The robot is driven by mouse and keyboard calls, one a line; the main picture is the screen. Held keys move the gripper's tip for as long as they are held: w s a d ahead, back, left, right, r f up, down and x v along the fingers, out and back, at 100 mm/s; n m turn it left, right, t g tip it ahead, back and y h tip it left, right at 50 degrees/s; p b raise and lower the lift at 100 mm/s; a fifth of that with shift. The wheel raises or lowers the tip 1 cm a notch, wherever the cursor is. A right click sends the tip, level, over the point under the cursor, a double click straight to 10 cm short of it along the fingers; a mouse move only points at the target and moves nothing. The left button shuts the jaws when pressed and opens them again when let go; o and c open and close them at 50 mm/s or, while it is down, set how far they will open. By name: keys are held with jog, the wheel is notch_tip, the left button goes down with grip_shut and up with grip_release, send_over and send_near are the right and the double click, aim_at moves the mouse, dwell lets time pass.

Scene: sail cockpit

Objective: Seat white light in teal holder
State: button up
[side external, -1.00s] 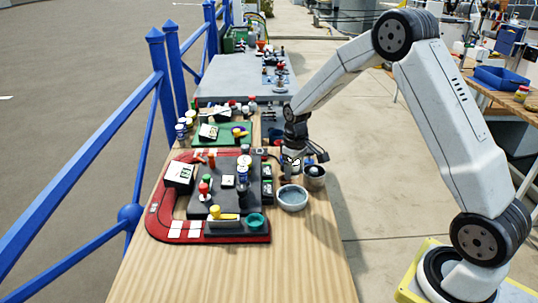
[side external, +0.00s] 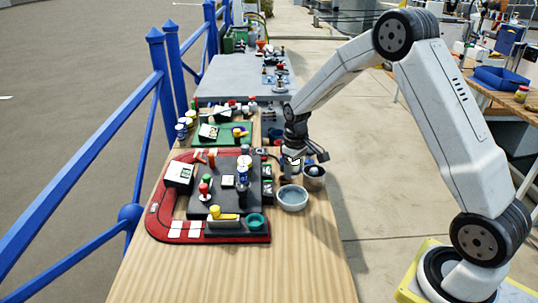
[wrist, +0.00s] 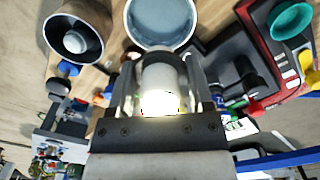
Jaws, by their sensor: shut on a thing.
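My gripper (side external: 295,155) is shut on the white light (wrist: 160,80), a pale cylinder with a bright glowing end between the two fingers in the wrist view. In the side view the light is small and mostly hidden by the fingers. My gripper is above the table just behind the grey-blue bowl. The teal holder (side external: 255,221) is a round open cup at the front right corner of the red-edged panel. It also shows at the upper right of the wrist view (wrist: 291,20). My gripper is apart from it, farther back and to its right.
The grey-blue bowl (side external: 292,198) and a metallic cup (side external: 314,177) stand close to my gripper. The dark panel (side external: 210,200) carries several upright knobs and a yellow lever (side external: 219,213). The wooden table front (side external: 220,275) is clear. A blue railing (side external: 100,135) runs along the left.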

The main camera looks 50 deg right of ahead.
jog(key=shift+a, duration=0.15)
jog(key=a+n, duration=0.1)
jog(key=a, duration=0.4)
jog(key=a+n, duration=0.2)
jog(key=a, duration=0.3)
jog(key=a+n, duration=0.1)
jog(key=a, duration=0.5)
jog(key=shift+s+a+r+n, duration=0.1)
jog(key=shift+s+n, duration=0.1)
jog(key=shift+n, duration=0.1)
jog(key=shift+f, duration=2.85)
jog(key=shift+f, duration=0.1)
jog(key=shift+r, duration=0.8)
dwell(2.2)
